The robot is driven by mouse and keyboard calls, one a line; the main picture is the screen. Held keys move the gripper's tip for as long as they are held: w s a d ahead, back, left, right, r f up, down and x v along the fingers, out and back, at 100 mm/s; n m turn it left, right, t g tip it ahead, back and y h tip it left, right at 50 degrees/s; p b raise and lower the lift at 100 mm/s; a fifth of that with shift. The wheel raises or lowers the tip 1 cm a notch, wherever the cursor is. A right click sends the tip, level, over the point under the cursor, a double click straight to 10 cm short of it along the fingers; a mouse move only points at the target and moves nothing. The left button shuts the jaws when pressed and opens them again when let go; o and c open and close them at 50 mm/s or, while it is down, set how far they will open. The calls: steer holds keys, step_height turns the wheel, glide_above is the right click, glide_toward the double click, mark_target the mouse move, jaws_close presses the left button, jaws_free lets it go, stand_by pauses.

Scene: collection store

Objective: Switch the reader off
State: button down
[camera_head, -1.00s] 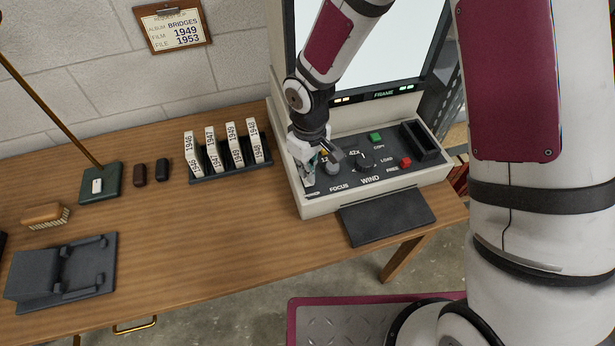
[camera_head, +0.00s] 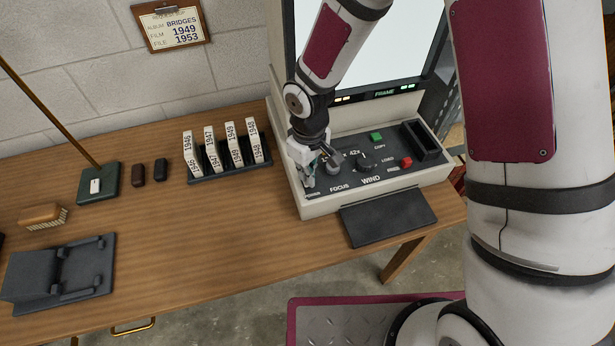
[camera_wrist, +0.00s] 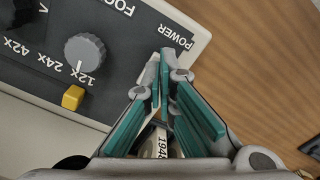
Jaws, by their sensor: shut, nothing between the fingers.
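The reader (camera_head: 318,207) stands at the right of the table, its screen (camera_head: 375,40) lit pale. Its dark control panel (camera_head: 345,183) carries a focus knob, a wind knob (camera_head: 364,162), a green copy button (camera_head: 376,137) and a red button (camera_head: 406,162). My gripper (camera_head: 308,180) is shut and empty over the panel's left front corner. In the wrist view my gripper's fingertips (camera_wrist: 160,58) are beside the POWER label (camera_wrist: 176,36); the power switch itself is hidden behind them. A grey knob (camera_wrist: 85,52) and a yellow key (camera_wrist: 73,97) show left of the fingers.
A rack of labelled film boxes (camera_head: 230,173) stands left of the reader. A dark flat plate (camera_head: 388,217) lies at the reader's front. A brush (camera_head: 42,214), a dark stand (camera_head: 60,270) and a lamp base (camera_head: 98,184) are further left. The table's front middle is clear.

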steer(key=shift+f, duration=0.5)
stand_by(0.3)
steer(key=shift+r+p, duration=1.5)
steer(key=shift+r, duration=2)
